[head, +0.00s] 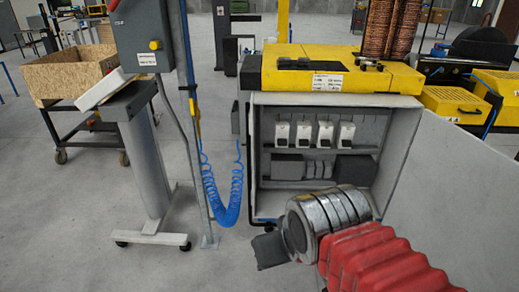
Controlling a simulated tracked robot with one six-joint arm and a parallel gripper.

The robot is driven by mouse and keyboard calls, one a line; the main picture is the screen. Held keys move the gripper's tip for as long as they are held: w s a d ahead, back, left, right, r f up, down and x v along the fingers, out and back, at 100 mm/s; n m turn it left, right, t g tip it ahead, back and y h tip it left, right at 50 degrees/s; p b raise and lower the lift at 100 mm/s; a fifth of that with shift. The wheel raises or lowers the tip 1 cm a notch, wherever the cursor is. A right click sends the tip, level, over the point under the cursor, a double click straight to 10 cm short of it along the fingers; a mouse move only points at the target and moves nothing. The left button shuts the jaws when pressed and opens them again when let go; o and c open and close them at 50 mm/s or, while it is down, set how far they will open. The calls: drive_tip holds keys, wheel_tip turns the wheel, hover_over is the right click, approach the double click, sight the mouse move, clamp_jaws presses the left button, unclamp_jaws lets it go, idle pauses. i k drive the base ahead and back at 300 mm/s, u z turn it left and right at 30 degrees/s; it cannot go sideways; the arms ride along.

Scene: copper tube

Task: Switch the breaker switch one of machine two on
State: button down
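An open grey electrical cabinet (325,101) stands under a yellow machine top. A row of several white breaker switches sits on its upper rail. The leftmost white switch (283,132) and the rightmost white switch (346,134) are both in clear view. Their on or off positions and labels are too small to read. My gripper (268,250) is in front of the cabinet's lower left corner, below and apart from the switches. It looks like a dark grey block, and its fingers cannot be made out. My arm covers the cabinet's lower right part.
The cabinet door (435,165) stands open to the right. Dark modules (355,168) sit on the lower rail. A blue coiled hose (222,205) hangs left of the cabinet, beside a thin post. A grey pedestal (145,165) stands farther left.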

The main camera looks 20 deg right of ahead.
sight(281, 142)
drive_tip(key=u, duration=0.4)
drive_tip(key=i, duration=1.3)
drive_tip(key=z, duration=0.05)
